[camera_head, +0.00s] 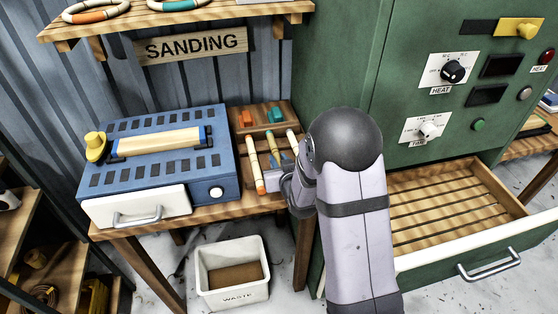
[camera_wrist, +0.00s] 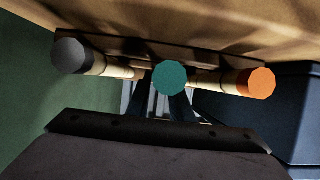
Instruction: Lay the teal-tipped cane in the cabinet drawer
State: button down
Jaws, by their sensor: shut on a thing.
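The teal-tipped cane (camera_wrist: 170,77) is in the middle of the wrist view, its round teal end facing the camera. My gripper (camera_wrist: 160,105) is shut on it, with dark fingers close on either side below the tip. In the head view the cane (camera_head: 273,145) is the middle one of three on a wooden rack, and my gripper (camera_head: 279,172) reaches it from the front right. I cannot tell whether it is clear of the rack. The cabinet drawer (camera_head: 490,240) is pulled open at the right; its slatted floor looks empty, partly hidden by my arm.
An orange-tipped cane (camera_head: 255,165) lies to the left and a dark-tipped cane (camera_wrist: 72,56) on the other side, both close by. A blue sanding machine (camera_head: 225,150) stands left of the rack. A green cabinet (camera_head: 330,70) rises behind my arm. A waste bin (camera_head: 205,280) is on the floor.

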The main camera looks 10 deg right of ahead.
jog(key=shift+f, duration=0.2)
jog(key=shift+f+b, duration=0.15)
jog(key=shift+b, duration=0.2)
jog(key=c, duration=1.6)
grip_release()
jog(key=shift+o, duration=0.2)
jog(key=shift+p, duration=0.3)
jog(key=shift+o, duration=0.4)
jog(key=shift+a+b+v, duration=0.2)
jog(key=shift+b+v, duration=0.85)
jog(key=shift+v, duration=2.65)
